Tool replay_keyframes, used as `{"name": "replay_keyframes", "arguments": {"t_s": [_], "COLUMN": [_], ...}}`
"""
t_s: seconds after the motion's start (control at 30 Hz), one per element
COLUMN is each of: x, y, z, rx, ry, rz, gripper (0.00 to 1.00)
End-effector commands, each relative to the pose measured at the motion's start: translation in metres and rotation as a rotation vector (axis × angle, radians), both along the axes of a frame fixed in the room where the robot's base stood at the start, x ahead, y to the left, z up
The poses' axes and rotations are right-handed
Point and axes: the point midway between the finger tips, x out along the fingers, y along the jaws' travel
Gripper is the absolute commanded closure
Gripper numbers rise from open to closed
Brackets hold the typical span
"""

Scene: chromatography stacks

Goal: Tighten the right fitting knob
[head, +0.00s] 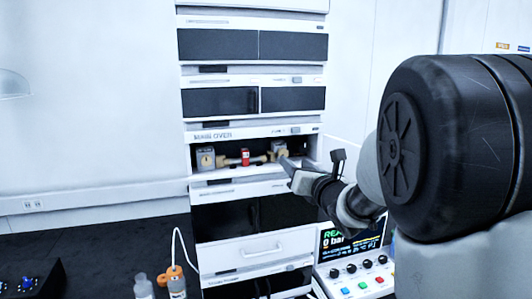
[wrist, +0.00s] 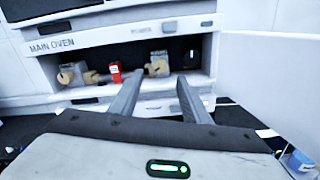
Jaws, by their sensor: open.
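The right fitting knob (wrist: 157,69) is tan and sits in front of a grey block in the open main oven bay. It also shows in the head view (head: 274,156), close to my gripper's tips. My gripper (head: 287,166) reaches in from the right at the bay's front edge. In the wrist view its two fingers (wrist: 159,82) are spread with nothing between them. The knob lies beyond the fingertips, apparently apart from them, nearer the left finger in the picture. A matching left knob (wrist: 66,77) and a red cartridge (wrist: 116,73) sit farther left.
The oven's white door (wrist: 272,75) stands open on the right. A control panel with coloured buttons (head: 356,285) is below my arm. Bottles, one with an orange cap (head: 176,283), stand at lower left. The bay's lower lip (head: 245,172) lies under the fittings.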

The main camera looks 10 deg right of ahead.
Motion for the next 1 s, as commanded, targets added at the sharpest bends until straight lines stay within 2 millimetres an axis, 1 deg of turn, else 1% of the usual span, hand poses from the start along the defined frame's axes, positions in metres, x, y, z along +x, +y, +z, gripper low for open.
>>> {"name": "replay_keyframes", "arguments": {"t_s": [0.03,0.2,0.3,0.4,0.57,0.8,0.87,1.0], "x": [0.012,0.045,0.06,0.07,0.077,0.078,0.078,0.078], "y": [0.003,0.01,0.012,0.014,0.015,0.016,0.016,0.015], "z": [0.001,0.001,0.002,0.001,0.001,0.0,0.0,0.0], "rx": [-0.002,-0.001,0.001,0.001,0.001,0.002,0.002,0.001], "ry": [0.002,0.002,0.001,0.0,0.0,-0.001,0.0,0.0], "rz": [0.002,0.002,0.0,0.0,0.0,0.0,0.0,0.0], "gripper": [0.57,0.57,0.57,0.57,0.57,0.57,0.65,0.89]}}
